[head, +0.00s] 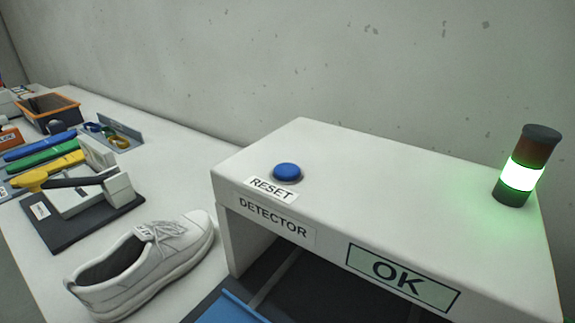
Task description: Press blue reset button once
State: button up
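The blue reset button (287,172) is a round dome on the left part of the top of the white detector housing (400,185). A white label (271,189) reading RESET is in front of it. The housing's front carries the word DETECTOR and a pale green panel (402,276) reading OK. A signal light (525,168) at the top right of the housing glows green in its middle band. My gripper is not in view, and nothing covers the button.
A white shoe (145,262) lies on the white table left of the housing. Farther left are a dark board with a white fixture (80,203), coloured tools (45,155) and an orange-rimmed bin (48,112). A blue item (225,308) is under the housing. A grey wall stands behind.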

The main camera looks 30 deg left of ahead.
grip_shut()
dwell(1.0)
